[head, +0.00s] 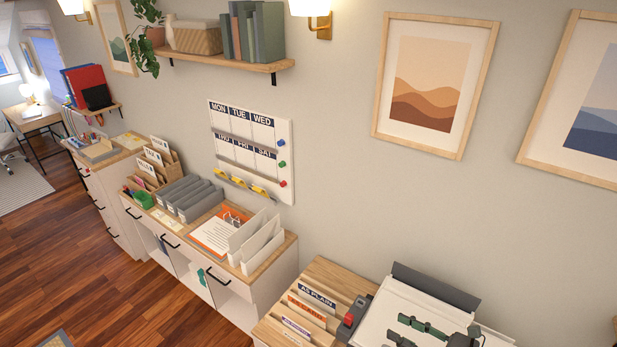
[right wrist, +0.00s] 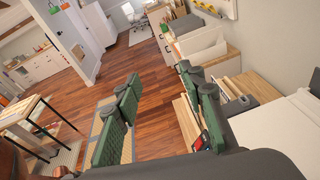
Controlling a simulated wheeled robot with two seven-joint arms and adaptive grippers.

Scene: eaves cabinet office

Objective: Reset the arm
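My right gripper (head: 406,328) shows at the bottom right edge of the head view, over the white surface of a machine (head: 375,322). In the right wrist view its two green fingers (right wrist: 158,84) stand well apart with nothing between them. The wooden floor shows beyond them. Most of my right arm is hidden below the head view. My left gripper is in neither view.
A wooden sorter (head: 318,268) with labelled dividers stands left of the machine, close to the right gripper. A cabinet (head: 282,262) with folders and trays runs along the wall. A shelf (head: 225,60) hangs above. Open floor (head: 60,260) lies to the left.

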